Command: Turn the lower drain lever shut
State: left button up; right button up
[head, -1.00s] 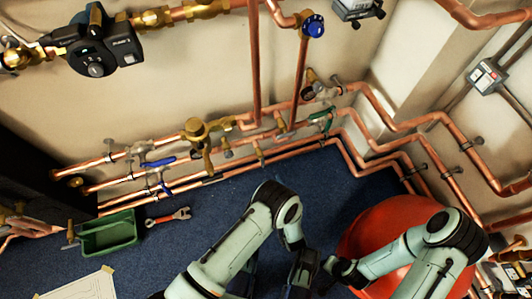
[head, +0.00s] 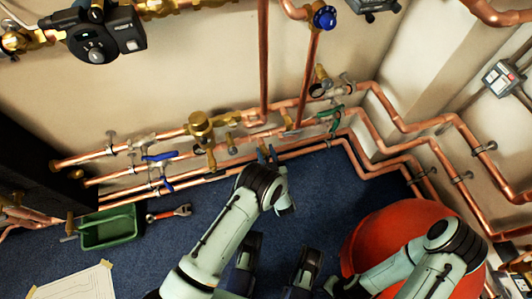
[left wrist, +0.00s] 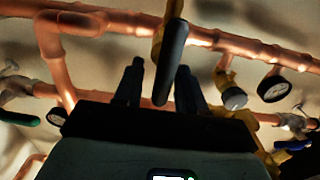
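In the left wrist view a dark lever handle (left wrist: 173,58) hangs from a brass valve on the copper pipe, long and pointing towards me. My left gripper (left wrist: 158,75) is open, with its two dark fingers apart and the handle's lower end in front of the gap between them; I cannot tell whether either touches it. In the head view my left gripper (head: 267,153) reaches the lower pipes in the middle of the wall, and the arm hides part of the valve there.
Blue-handled valves (head: 160,156) sit on the pipes at left. Gauges (left wrist: 274,88) and a brass fitting (left wrist: 230,90) are close beside the gripper. A green tray (head: 108,228) and a wrench (head: 170,213) lie on the blue floor. A red rounded object (head: 395,235) stands at right.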

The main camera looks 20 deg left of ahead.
pick_arm(q)
grip_shut()
jog(key=shift+d+m, duration=0.1)
jog(key=shift+m, duration=0.2)
jog(key=shift+w+d+f+m, duration=0.2)
jog(key=shift+d+f+m, duration=0.25)
jog(key=shift+m, duration=2.5)
jog(key=shift+w+d+f+m, duration=0.25)
jog(key=shift+f+m, duration=0.3)
jog(key=shift+m, duration=2.45)
jog(key=shift+w+d+f+m, duration=0.2)
jog(key=shift+d+f+m, duration=0.25)
jog(key=shift+m, duration=2.5)
jog(key=shift+a+f, duration=0.1)
jog(key=shift+a, duration=0.05)
grip_release()
